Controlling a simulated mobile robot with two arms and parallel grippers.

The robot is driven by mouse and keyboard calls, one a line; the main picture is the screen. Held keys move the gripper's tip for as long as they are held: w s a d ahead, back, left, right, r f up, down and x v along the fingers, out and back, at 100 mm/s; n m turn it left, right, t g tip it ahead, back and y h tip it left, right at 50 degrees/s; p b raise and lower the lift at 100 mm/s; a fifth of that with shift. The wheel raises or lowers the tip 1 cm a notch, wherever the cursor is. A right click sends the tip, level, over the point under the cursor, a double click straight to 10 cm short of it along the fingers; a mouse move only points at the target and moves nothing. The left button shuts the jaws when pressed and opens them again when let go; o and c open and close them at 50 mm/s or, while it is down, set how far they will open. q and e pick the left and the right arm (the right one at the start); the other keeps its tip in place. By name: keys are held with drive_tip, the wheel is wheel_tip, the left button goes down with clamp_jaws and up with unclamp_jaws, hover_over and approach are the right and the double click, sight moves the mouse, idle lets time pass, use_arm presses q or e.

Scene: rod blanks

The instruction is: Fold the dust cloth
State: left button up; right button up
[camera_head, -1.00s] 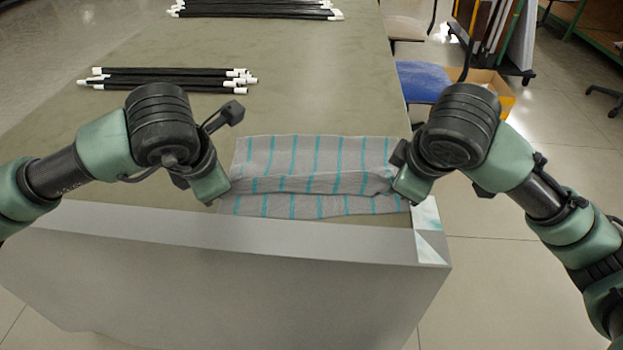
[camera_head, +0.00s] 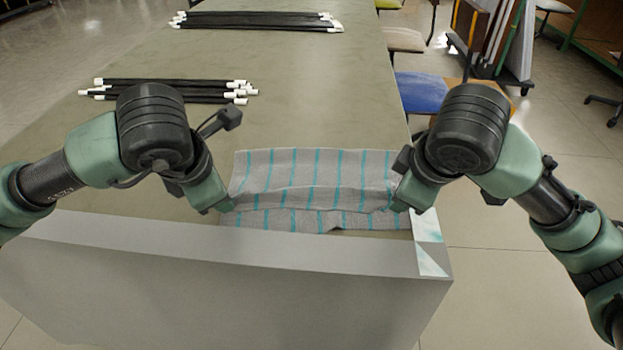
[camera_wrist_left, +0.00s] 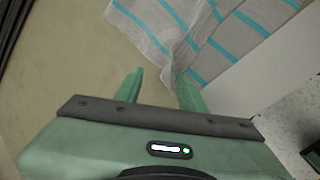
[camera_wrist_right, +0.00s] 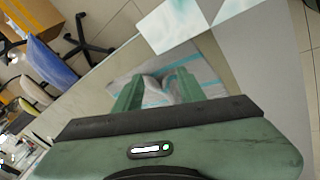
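The dust cloth (camera_head: 310,177), grey with teal stripes, lies near the table's front edge. A crease or layered edge runs across its near part, with a narrow strip showing below. My left gripper (camera_head: 228,208) is at the cloth's left near corner; its fingers (camera_wrist_left: 160,76) stand apart in the left wrist view, with cloth (camera_wrist_left: 215,30) beside and under the right-hand one. My right gripper (camera_head: 395,208) is at the right near corner. In the right wrist view its fingers (camera_wrist_right: 157,82) stand apart over bunched cloth (camera_wrist_right: 208,75). Contact at the fingertips is unclear.
Black rods with white ends lie in a bundle (camera_head: 170,90) at left and another (camera_head: 255,20) farther back. A white and pale-green patterned patch (camera_head: 428,240) is at the table's right front corner. Chairs (camera_head: 422,92) stand along the right side. The table's middle is clear.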

use_arm(q)
drive_tip(key=s+v, duration=0.1)
drive_tip(key=v, duration=0.7)
drive_tip(key=shift+s, duration=0.2)
use_arm(e)
drive_tip(key=s+v, duration=0.1)
drive_tip(key=v, duration=0.7)
drive_tip(key=shift+s, duration=0.2)
use_arm(q)
drive_tip(key=shift+c, duration=0.3)
use_arm(e)
drive_tip(key=shift+c, duration=0.3)
